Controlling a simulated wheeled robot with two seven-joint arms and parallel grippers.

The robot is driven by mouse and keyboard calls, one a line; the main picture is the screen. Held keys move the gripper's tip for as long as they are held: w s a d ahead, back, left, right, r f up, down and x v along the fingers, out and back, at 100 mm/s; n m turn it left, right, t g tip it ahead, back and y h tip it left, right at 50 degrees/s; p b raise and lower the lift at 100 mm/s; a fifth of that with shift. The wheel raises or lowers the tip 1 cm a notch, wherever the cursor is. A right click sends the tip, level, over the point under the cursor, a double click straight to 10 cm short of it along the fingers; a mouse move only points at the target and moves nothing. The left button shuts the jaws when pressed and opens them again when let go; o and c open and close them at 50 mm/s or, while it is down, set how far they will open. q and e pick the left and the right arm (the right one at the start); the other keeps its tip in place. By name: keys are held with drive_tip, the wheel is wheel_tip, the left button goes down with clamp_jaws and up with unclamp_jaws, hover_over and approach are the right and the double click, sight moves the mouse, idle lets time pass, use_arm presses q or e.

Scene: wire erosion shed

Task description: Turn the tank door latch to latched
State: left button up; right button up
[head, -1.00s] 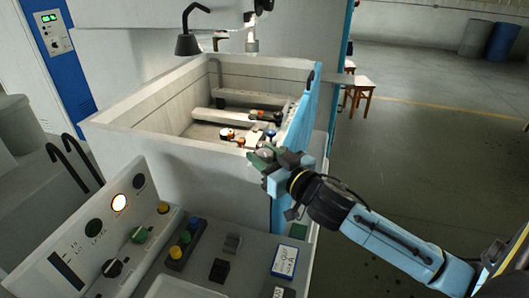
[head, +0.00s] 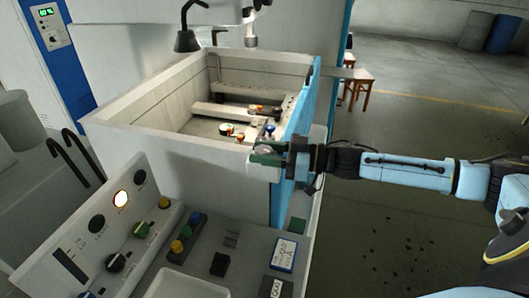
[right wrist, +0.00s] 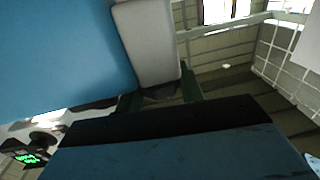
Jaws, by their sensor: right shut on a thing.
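The tank door (head: 305,112) is the blue panel along the right side of the pale tank (head: 170,140); it also fills the upper left of the right wrist view (right wrist: 60,50). My right gripper (head: 264,154) is at the near end of this door, by the tank's front right corner, reaching in level from the right. In the right wrist view its green fingers (right wrist: 160,98) are shut on a light grey rounded bar, which I take to be the latch handle (right wrist: 146,42). The gripper mostly hides the latch in the head view. My left gripper is out of view.
A control panel (head: 125,235) with knobs, buttons and a lit lamp stands in front of the tank. Small parts lie inside the tank. A wooden stool (head: 358,85) and drums (head: 490,32) stand behind on open floor.

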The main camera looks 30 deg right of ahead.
drive_tip(key=shift+g, duration=0.3)
drive_tip(key=o, duration=1)
drive_tip(key=shift+s+d+f, duration=0.15)
drive_tip(key=shift+s+d, duration=0.15)
drive_tip(key=shift+d, duration=0.05)
drive_tip(key=shift+n, duration=0.3)
drive_tip(key=p+v, duration=0.1)
drive_tip(key=v, duration=1.1)
drive_tip(key=shift+d+p, duration=0.2)
drive_tip(key=shift+p, duration=0.1)
